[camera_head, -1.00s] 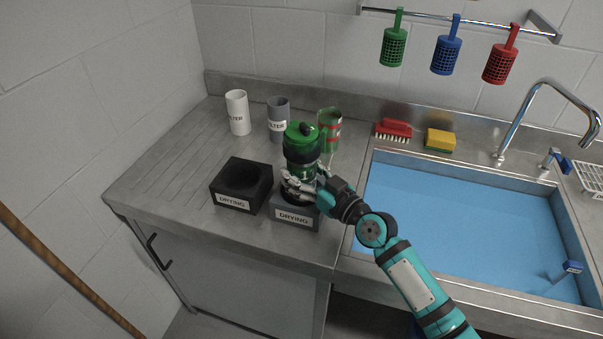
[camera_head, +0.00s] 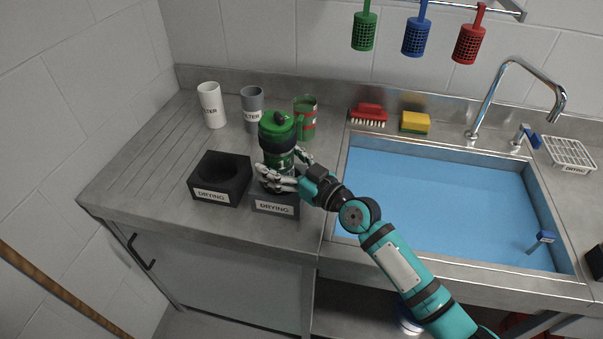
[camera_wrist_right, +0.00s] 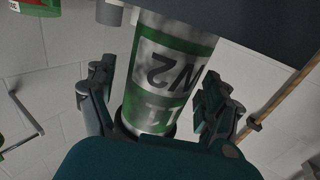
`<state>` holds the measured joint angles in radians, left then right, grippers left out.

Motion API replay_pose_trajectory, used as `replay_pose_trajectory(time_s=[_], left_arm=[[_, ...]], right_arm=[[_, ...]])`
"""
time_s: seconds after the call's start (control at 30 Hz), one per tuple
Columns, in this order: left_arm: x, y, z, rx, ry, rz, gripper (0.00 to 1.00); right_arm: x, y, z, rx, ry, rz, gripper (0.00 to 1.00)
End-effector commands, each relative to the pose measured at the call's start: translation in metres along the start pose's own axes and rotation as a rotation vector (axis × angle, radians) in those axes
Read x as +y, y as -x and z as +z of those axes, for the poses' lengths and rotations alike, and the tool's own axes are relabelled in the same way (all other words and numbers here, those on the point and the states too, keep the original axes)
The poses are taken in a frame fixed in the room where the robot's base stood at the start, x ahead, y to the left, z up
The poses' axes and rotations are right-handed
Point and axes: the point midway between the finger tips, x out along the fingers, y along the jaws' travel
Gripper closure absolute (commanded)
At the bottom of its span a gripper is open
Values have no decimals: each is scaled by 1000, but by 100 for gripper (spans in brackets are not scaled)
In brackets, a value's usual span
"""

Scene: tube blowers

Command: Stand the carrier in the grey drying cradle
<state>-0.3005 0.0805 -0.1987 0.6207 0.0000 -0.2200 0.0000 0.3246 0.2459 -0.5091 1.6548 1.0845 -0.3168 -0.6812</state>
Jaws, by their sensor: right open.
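The carrier (camera_head: 279,135), a green cylinder with a dark cap, stands upright at the grey drying cradle (camera_head: 275,204) in the head view. My right gripper (camera_head: 277,178) is open, with its fingers around the carrier's lower part, and hides where the carrier meets the cradle. My left gripper is not in view.
A black drying cradle (camera_head: 219,190) stands close on the left. Behind are a white tube (camera_head: 211,108), a grey tube (camera_head: 251,106) and a green-and-red container (camera_head: 306,120). The sink (camera_head: 440,205) lies to the right. The drainboard's left side is clear.

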Motion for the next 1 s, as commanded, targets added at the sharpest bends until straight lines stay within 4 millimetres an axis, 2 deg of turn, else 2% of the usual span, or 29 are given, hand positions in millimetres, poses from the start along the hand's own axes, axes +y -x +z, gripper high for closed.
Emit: replay_pose_trajectory(time_s=[0.3, 0.5, 0.7, 1.0], left_arm=[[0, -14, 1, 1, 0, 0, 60], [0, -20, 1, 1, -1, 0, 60], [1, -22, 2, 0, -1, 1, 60], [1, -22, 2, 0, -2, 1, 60]], right_arm=[[0, 70, 5, -5, 4, 0, 15], [0, 101, 4, -4, 3, -1, 15], [0, 111, 2, -2, 1, -1, 15], [0, 111, 1, -2, 1, -1, 15]])
